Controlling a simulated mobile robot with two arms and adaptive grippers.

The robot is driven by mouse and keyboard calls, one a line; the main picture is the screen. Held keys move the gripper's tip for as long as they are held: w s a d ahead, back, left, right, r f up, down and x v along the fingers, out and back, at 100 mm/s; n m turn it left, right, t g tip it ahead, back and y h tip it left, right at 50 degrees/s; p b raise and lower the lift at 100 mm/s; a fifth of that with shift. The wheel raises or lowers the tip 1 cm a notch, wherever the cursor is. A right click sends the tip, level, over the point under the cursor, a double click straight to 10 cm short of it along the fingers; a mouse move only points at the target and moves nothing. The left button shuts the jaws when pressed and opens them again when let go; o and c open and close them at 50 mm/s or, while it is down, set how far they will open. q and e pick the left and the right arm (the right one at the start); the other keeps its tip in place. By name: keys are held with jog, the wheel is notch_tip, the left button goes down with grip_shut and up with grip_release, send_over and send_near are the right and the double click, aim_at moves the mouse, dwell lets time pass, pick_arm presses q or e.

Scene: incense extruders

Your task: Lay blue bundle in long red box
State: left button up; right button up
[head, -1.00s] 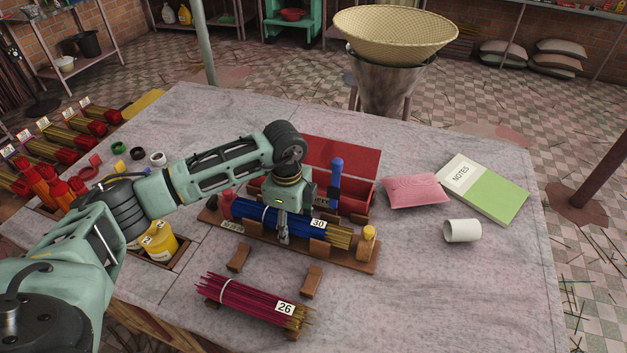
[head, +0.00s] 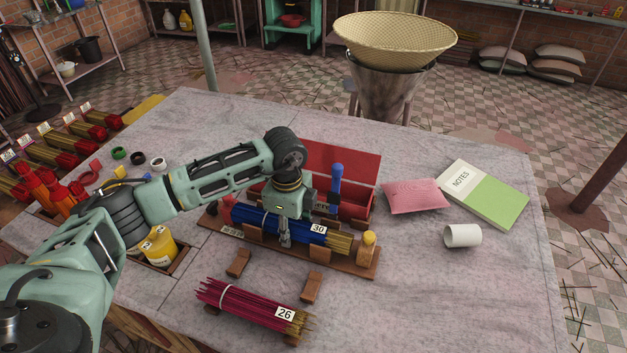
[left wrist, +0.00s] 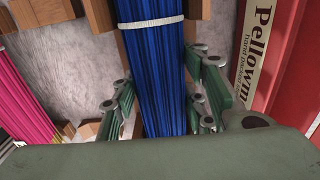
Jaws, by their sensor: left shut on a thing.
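The blue bundle (head: 257,219) of incense sticks, with bare gold ends and a "30" tag, lies along a wooden rack (head: 225,231). My left gripper (head: 285,240) comes down over its middle and is shut on it; the left wrist view shows its fingers on either side of the blue sticks (left wrist: 158,70) near a white tie. The long red box (head: 358,207) stands right behind the rack with its lid (head: 340,164) raised. Its label shows in the left wrist view (left wrist: 255,45). My arm hides part of the box. My right gripper is not in view.
A blue-handled tool (head: 337,182) stands upright by the box. A magenta bundle (head: 245,301) tagged "26" lies in front. A pink pouch (head: 415,196), a notebook (head: 482,195) and a white cup (head: 462,236) are to the right. The front right table is clear.

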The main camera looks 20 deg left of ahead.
aim_at(290, 220)
pick_arm(q)
jog(key=shift+r, duration=0.1)
jog(key=shift+w+r+p, duration=0.1)
jog(key=shift+r+p, duration=1.8)
jog(key=shift+r, duration=0.55)
